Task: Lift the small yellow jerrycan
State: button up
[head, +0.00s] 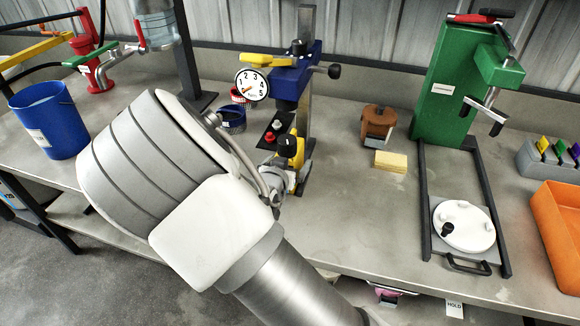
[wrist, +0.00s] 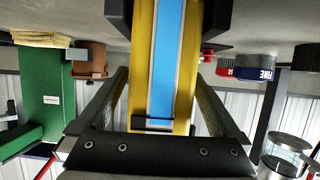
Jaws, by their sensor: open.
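The small yellow jerrycan (wrist: 143,55) fills the middle of the upside-down wrist view, with a blue label down its face. In the head view, a yellow body with a black top (head: 298,152), apparently the jerrycan, shows at the foot of the blue disperser column (head: 290,85). My arm hides much of it. My gripper (wrist: 162,88) is open, with one finger on each side of the jerrycan in the wrist view. I cannot tell whether the fingers touch it. My gripper is mostly hidden in the head view.
The column stands close by. Red and blue lidded tubs (head: 232,115) sit left of it. A blue bucket (head: 47,120) stands at left, an orange bin (head: 560,225) at right.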

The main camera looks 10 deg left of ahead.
jog(key=shift+w, duration=0.15)
grip_shut()
dwell(0.4)
